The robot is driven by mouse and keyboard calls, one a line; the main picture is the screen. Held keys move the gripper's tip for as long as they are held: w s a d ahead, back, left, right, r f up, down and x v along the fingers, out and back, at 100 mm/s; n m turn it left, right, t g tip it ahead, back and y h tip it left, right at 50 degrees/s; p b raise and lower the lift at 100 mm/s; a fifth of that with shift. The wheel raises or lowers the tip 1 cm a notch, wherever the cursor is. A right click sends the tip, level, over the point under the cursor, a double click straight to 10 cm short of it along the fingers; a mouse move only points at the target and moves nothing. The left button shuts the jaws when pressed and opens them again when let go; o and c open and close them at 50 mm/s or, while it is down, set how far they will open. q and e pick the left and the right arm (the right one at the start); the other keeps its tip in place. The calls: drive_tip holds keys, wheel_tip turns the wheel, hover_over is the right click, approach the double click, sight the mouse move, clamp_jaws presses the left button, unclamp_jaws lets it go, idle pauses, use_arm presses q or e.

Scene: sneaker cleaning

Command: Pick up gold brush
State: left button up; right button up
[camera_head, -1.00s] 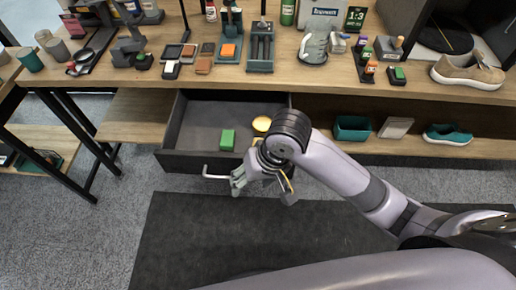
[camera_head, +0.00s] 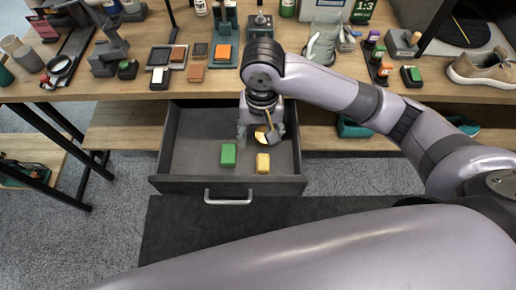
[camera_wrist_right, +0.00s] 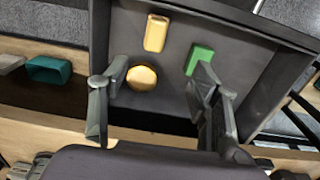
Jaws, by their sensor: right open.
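My right gripper (camera_head: 260,137) is over the open drawer, pointing down with its fingers apart and empty. A round gold piece (camera_wrist_right: 141,78) lies in the drawer between the fingers in the wrist view, nearer the left finger. In the head view the gripper partly hides this round piece (camera_head: 260,136). A gold-yellow block (camera_head: 263,163) lies nearer the drawer front, and a green block (camera_head: 228,155) lies left of it. I cannot tell which gold piece is the brush.
The dark drawer (camera_head: 190,182) is open, with a handle (camera_head: 228,197) on its front. The tabletop (camera_head: 150,88) above holds pads, stands and a beige sneaker (camera_head: 480,69). A teal container (camera_head: 352,129) is on the lower shelf, right of the drawer.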

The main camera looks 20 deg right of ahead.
wheel_tip(320, 180, down, 2)
hover_over(263, 162)
drive_tip(key=f, duration=0.7)
drive_tip(key=shift+a+f, duration=0.1)
drive_tip(key=shift+a, duration=0.2)
wheel_tip(263, 162, down, 4)
drive_tip(key=shift+d, duration=0.15)
drive_tip(key=f, duration=0.3)
drive_tip(key=shift+d+f, duration=0.2)
drive_tip(key=shift+f, duration=0.25)
drive_tip(key=c, duration=1.2)
use_arm(q)
drive_tip(key=shift+s+a+f, duration=0.1)
drive_tip(key=shift+s+f, duration=0.05)
drive_tip(key=shift+s, duration=0.4)
drive_tip(key=shift+s+a+f, duration=0.1)
drive_tip(key=shift+s+f, duration=0.05)
drive_tip(key=shift+s, duration=0.35)
use_arm(e)
drive_tip(key=shift+c, duration=0.2)
use_arm(q)
drive_tip(key=shift+d+r+p, duration=0.1)
drive_tip(key=shift+r+p, duration=0.35)
drive_tip(key=shift+r, duration=0.2)
use_arm(e)
wheel_tip(263, 162, up, 20)
